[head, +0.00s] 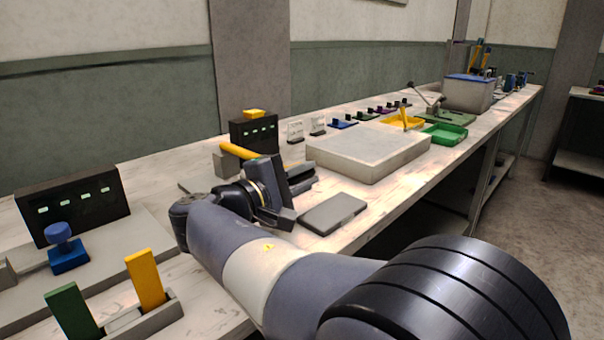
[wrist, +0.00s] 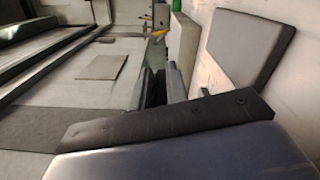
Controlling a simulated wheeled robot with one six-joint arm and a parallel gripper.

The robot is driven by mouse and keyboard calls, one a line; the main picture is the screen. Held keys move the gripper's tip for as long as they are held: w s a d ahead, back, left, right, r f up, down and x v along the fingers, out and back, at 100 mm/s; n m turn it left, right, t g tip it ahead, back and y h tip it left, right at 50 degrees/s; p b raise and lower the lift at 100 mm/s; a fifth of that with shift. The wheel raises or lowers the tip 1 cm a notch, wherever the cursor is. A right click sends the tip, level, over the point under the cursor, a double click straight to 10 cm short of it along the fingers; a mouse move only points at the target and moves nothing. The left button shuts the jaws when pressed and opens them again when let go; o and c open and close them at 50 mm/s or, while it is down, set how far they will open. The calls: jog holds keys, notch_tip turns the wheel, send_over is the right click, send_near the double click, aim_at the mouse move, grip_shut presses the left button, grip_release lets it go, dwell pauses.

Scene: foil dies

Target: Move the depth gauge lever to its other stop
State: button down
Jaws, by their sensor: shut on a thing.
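A yellow lever (head: 243,153), which I take for the depth gauge lever, slants from beside a small grey block (head: 227,166) toward my gripper, in front of a dark panel. Its near end goes behind the gripper in the head view. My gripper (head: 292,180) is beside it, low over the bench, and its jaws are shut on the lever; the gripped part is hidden. In the wrist view the dark fingers (wrist: 162,84) are close together, and I cannot make out the lever between them.
A flat grey slab (head: 333,213) lies right of my gripper, near the bench edge. A large pale block (head: 368,150) stands beyond it. The dark panel (head: 254,134) is close behind the lever. Yellow and green trays are farther along.

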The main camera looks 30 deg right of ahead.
jog(key=shift+f+b, duration=0.3)
jog(key=shift+f, duration=0.55)
jog(key=c, duration=1.5)
grip_release()
jog(key=shift+w, duration=0.1)
jog(key=shift+o, duration=0.2)
jog(key=shift+r, duration=0.1)
jog(key=shift+r, duration=0.1)
notch_tip(320, 180, up, 10)
jog(key=p, duration=0.4)
